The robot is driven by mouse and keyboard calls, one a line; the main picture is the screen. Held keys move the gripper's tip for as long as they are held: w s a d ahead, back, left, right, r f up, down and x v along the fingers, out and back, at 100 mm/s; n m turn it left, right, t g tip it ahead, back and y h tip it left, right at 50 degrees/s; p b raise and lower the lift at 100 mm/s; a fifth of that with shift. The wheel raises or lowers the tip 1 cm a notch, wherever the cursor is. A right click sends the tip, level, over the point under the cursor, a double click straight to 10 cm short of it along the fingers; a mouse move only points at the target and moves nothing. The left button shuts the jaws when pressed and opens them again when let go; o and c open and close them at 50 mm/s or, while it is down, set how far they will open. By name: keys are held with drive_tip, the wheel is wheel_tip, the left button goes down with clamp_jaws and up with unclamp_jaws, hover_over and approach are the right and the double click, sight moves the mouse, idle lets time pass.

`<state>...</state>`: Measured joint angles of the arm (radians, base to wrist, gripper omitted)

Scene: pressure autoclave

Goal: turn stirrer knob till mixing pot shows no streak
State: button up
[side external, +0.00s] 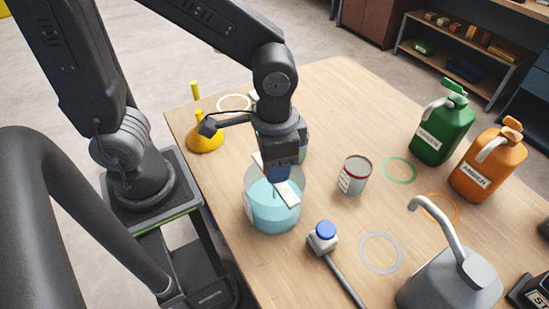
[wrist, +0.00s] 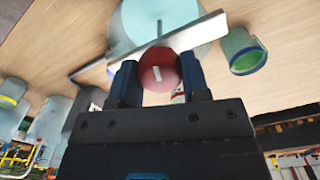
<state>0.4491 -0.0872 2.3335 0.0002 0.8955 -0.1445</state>
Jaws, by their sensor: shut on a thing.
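The mixing pot (side external: 262,219) is a clear round vessel of pale blue liquid near the table's left edge. A pale bar (side external: 289,192) lies across its top. The round red stirrer knob (wrist: 158,70) sits at the bar in the wrist view, with a short white mark on its face. My gripper (wrist: 160,82) is shut on the knob, a finger on each side. In the side view my gripper (side external: 280,176) is over the pot and hides the knob. The liquid looks even from the side; a thin grey line shows over the pot (wrist: 133,20) in the wrist view, and I cannot tell whether it is a streak.
A blue-topped tool (side external: 323,236) lies in front. Green (side external: 444,130), orange (side external: 490,165) and grey (side external: 450,280) jugs stand at right. Coloured rings mark bare table.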

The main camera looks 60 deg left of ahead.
drive_tip(key=m, duration=0.5)
drive_tip(key=shift+m, duration=0.4)
drive_tip(key=m, duration=0.5)
drive_tip(key=shift+m, duration=0.6)
drive_tip(key=o, duration=0.9)
drive_tip(key=shift+r, duration=0.1)
wheel_tip(320, 180, up, 14)
drive_tip(key=shift+f, duration=0.15)
